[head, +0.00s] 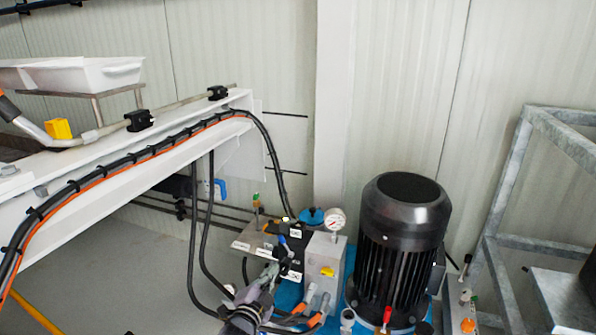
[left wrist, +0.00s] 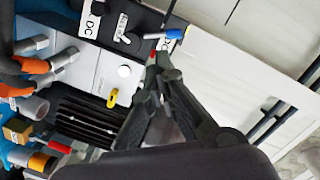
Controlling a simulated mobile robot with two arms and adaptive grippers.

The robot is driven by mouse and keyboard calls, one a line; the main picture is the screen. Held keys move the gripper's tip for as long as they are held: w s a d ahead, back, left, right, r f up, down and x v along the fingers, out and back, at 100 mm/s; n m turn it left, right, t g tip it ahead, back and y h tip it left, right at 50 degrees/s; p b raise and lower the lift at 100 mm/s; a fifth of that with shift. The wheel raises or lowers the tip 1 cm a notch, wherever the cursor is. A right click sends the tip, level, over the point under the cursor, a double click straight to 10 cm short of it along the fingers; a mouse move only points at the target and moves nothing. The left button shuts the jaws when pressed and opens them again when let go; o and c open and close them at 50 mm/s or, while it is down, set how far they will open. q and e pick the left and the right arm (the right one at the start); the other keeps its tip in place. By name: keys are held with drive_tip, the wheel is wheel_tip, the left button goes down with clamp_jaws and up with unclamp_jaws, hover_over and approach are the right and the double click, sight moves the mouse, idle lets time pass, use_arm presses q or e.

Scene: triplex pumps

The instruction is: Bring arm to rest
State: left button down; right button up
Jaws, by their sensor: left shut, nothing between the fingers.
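My left gripper (head: 270,272) is in front of the pump's valve block in the head view, low in the middle. In the left wrist view its dark fingers (left wrist: 163,66) come together at the tips, shut and empty. The tips appear close to a small lever with a blue end (left wrist: 174,34) on the black valve block (left wrist: 120,25). I cannot tell whether they touch it. The valve block also shows in the head view (head: 290,256), partly hidden by the gripper. My right gripper is in neither view.
A grey manifold (head: 323,262) with a pressure gauge (head: 336,219) stands right of the gripper, beside a large black motor (head: 401,240). Black hoses (head: 193,240) hang to the left from a white beam (head: 150,160). A galvanized frame (head: 505,180) stands at the right. Grey floor lies open at lower left.

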use_arm(q)
drive_tip(key=s+a+f+n+g+y, duration=0.2)
drive_tip(key=s+a+f+n+g, duration=0.1)
drive_tip(key=s+f, duration=0.55)
drive_tip(key=s+a+f+n+g+y, duration=0.1)
drive_tip(key=s+a+f+n+g, duration=0.25)
drive_tip(key=s+f, duration=0.5)
drive_tip(key=s+a+f+n+g+p, duration=0.1)
drive_tip(key=s+p, duration=0.5)
drive_tip(key=s, duration=0.9)
drive_tip(key=s+a+f+n+g+p, duration=0.2)
drive_tip(key=s+a+f+g+p, duration=0.2)
drive_tip(key=s+f, duration=0.4)
drive_tip(key=s+a+f+n+g+y+p, duration=0.1)
drive_tip(key=s+f+g+p, duration=0.3)
drive_tip(key=s, duration=1.8)
drive_tip(key=a+f+p, duration=0.1)
drive_tip(key=p, duration=0.3)
drive_tip(key=shift+a+n, duration=0.25)
drive_tip(key=shift+n, duration=0.1)
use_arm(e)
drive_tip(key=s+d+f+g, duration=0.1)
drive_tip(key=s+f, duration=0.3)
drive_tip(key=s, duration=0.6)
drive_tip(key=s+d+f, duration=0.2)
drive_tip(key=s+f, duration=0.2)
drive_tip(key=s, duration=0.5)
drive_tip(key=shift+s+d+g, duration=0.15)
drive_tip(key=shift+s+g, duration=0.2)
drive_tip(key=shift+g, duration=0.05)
